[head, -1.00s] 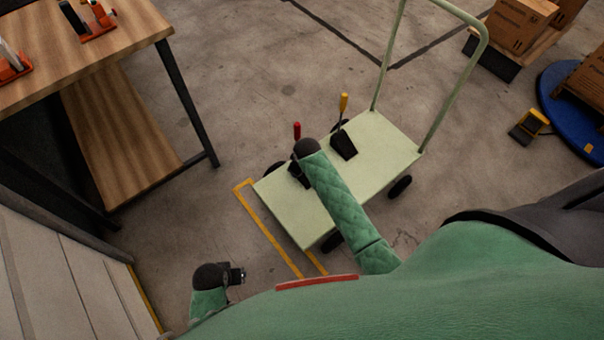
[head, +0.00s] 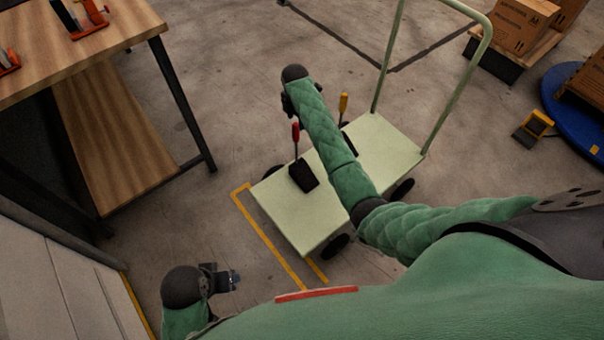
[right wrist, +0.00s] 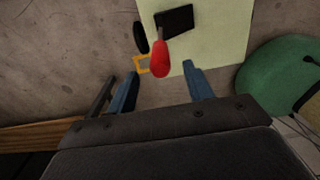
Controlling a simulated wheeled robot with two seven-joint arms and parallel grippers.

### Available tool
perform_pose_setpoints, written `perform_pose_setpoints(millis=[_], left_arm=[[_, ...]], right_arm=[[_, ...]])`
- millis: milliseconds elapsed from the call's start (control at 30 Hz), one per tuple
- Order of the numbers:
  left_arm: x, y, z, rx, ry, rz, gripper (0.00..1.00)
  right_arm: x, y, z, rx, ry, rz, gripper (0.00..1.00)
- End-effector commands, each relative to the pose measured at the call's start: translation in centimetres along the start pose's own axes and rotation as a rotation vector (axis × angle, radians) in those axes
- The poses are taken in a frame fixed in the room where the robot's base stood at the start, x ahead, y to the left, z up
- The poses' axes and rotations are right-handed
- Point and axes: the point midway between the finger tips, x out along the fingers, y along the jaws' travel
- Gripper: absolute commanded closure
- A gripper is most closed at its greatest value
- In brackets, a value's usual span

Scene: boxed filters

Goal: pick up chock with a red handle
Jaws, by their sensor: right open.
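The chock with a red handle (head: 305,178) stands on the pale green cart deck. It has a black wedge base and an upright red handle. My right gripper (head: 288,104) is above the cart's far left side, up and left of the handle in the head view, and partly hidden by its own wrist. In the right wrist view the right gripper (right wrist: 162,88) is open and empty; the red handle (right wrist: 160,60) lies just ahead of the gap between the fingers, not clasped. My left gripper (head: 222,279) is low at left, away from the cart; its jaws are unclear.
The cart (head: 318,222) has a tall push bar (head: 462,85) at right. A wooden workbench (head: 110,45) is at left. Boxes (head: 523,25) and a blue disc (head: 560,100) are at right.

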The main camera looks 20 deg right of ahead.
Motion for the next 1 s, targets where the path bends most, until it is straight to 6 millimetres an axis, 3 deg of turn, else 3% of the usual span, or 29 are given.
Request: perform_pose_setpoints(millis=[433, 700, 1000], left_arm=[[-1.0, -0.3, 0.1, -0.005, -0.015, -0.01, 0.49], [-2.0, -0.9, 0.4, -0.012, -0.039, -0.026, 0.49], [-2.0, -1.0, 0.5, -0.015, -0.045, -0.027, 0.49]], right_arm=[[3.5, 0.0, -0.1, -0.016, 0.003, -0.005, 0.49], [7.0, 0.0, -0.2, -0.015, 0.003, -0.004, 0.49], [7.8, 0.0, -0.1, -0.016, 0.001, -0.003, 0.49]])
